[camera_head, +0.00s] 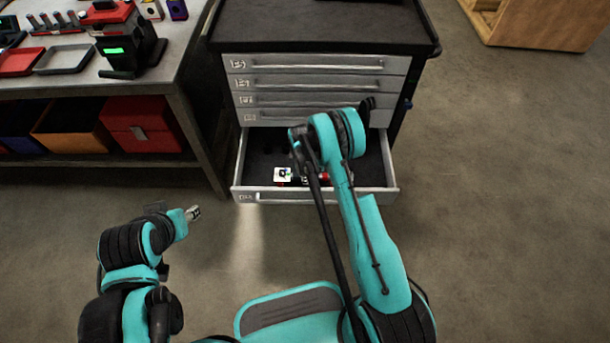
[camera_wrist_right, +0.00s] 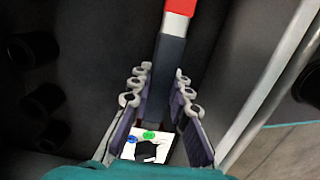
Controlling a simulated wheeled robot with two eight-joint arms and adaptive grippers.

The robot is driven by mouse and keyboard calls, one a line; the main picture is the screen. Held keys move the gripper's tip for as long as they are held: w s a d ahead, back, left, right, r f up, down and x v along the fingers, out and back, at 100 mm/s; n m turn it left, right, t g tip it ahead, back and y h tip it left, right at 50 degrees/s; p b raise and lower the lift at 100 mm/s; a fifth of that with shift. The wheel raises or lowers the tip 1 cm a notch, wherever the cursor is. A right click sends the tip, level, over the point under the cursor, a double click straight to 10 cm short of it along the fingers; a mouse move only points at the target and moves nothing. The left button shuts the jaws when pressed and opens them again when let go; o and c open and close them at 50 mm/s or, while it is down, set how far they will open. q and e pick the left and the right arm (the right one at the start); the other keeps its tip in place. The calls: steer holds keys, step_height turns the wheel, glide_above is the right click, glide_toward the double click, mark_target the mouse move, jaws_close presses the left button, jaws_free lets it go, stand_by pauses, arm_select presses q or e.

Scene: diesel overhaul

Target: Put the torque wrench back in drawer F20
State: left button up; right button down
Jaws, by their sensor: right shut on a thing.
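The lowest drawer (camera_head: 318,194) of the grey tool cabinet is pulled open; I cannot read its label clearly. The torque wrench shows in the right wrist view as a dark grey shaft (camera_wrist_right: 166,68) with a red end (camera_wrist_right: 180,6) and a white part with green and blue marks. My right gripper (camera_wrist_right: 162,78) is shut on the wrench, its fingers on either side of the shaft. In the head view the wrench (camera_head: 283,175) is over or in the drawer, partly behind my right arm. I cannot tell if it touches the drawer floor. My left gripper (camera_head: 193,213) is low at left, away from the cabinet.
Several dark round items (camera_wrist_right: 36,48) lie left of my gripper in the drawer. The drawer's side wall (camera_wrist_right: 265,90) is close on the right. The upper drawers (camera_head: 310,85) are shut. A workbench (camera_head: 185,75) with tools stands left; a wooden piece (camera_head: 545,25) stands upper right.

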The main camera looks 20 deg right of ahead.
steer(key=shift+f, duration=0.75)
steer(key=c, duration=1.3)
jaws_free()
steer(key=shift+c, duration=0.2)
steer(key=r, duration=1.2)
steer(key=shift+w+a, duration=0.1)
steer(key=shift+a, duration=0.3)
